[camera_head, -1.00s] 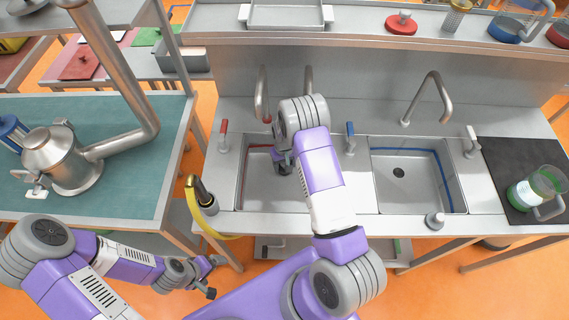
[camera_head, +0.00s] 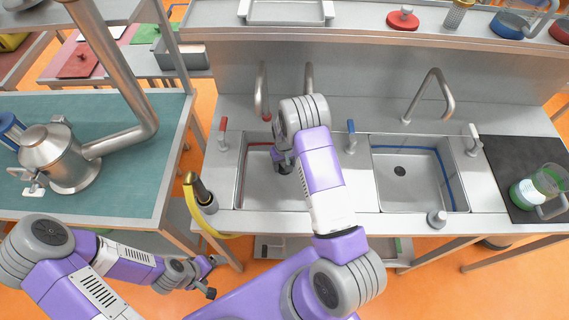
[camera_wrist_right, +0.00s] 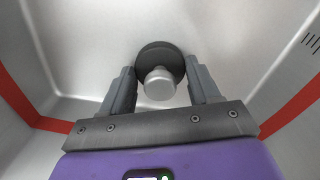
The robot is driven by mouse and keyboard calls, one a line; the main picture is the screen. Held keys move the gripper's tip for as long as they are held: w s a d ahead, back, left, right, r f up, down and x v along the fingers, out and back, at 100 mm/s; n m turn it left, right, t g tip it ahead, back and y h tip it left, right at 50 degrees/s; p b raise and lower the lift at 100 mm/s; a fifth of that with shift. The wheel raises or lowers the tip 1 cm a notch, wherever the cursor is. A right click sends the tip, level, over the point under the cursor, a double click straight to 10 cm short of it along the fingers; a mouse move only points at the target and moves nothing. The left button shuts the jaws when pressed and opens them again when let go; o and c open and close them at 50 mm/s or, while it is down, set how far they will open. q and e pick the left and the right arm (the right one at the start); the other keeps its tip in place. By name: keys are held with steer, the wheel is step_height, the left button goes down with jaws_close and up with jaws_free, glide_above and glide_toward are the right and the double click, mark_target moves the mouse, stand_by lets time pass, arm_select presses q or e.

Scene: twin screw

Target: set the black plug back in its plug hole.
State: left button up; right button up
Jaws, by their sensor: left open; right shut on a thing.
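The black plug (camera_wrist_right: 150,52) is a dark disc with a pale grey knob, between the two fingers of my right gripper (camera_wrist_right: 160,82) in the right wrist view. My right gripper is shut on it, inside the left basin (camera_head: 252,192), which has a red stripe. In the head view my right arm covers much of this basin, and the gripper (camera_head: 284,164) shows only in part. The plug hole of this basin is hidden in both views. My left gripper (camera_head: 213,277) is open and empty, low in front of the counter at the left.
The right basin (camera_head: 425,195) has a blue stripe and a dark drain. Curved taps (camera_head: 435,90) stand behind the basins. A yellow-handled sprayer (camera_head: 198,190) stands at the counter's left end. A glass jug (camera_head: 540,186) sits on the black mat at the right.

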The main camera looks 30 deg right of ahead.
steer(key=o, duration=1.2)
steer(key=shift+o, duration=0.4)
steer(key=shift+o, duration=0.6)
steer(key=shift+r, duration=0.1)
steer(key=shift+r+p, duration=2.05)
steer(key=shift+r, duration=1.4)
